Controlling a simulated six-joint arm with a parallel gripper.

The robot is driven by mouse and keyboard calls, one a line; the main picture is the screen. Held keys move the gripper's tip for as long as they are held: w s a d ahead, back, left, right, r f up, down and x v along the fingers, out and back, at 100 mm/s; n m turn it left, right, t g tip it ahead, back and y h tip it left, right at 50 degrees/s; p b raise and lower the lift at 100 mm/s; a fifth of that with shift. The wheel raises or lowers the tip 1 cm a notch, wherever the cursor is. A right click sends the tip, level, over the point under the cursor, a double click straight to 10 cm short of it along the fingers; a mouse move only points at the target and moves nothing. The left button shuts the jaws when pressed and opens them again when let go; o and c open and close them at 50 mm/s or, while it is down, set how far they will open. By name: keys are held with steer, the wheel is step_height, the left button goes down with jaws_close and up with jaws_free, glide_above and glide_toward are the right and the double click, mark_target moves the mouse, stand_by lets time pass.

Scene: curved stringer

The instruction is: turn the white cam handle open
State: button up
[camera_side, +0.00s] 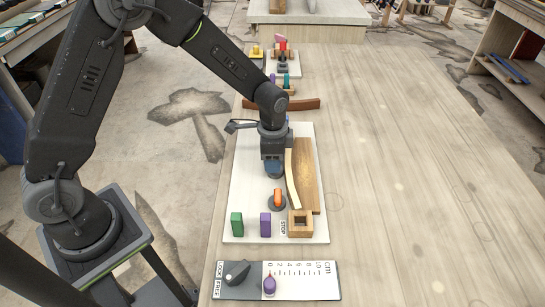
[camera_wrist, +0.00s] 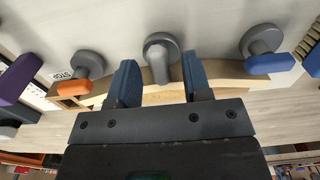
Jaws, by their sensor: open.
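My gripper (camera_side: 273,170) points down over the white board (camera_side: 248,180), beside the curved wooden strip (camera_side: 292,178). In the wrist view its two blue fingers (camera_wrist: 159,66) are apart. A grey round cam (camera_wrist: 160,46) shows between and beyond them, its short arm pointing toward the gripper. Contact with it cannot be told. No clearly white handle shows; the middle cam looks grey. One orange handle (camera_side: 277,196) shows in front of my gripper in the side view.
A green block (camera_side: 237,224), a purple block (camera_side: 265,224) and a square wooden frame (camera_side: 301,224) stand at the board's near end. A lock/free scale panel (camera_side: 310,281) lies nearer. More fixtures (camera_side: 284,62) stand farther back. The right side of the table is clear.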

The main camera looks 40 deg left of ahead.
jaws_close()
stand_by(0.4)
steer(key=shift+n, duration=0.3)
steer(key=n, duration=1.3)
steer(key=shift+n, duration=2.1)
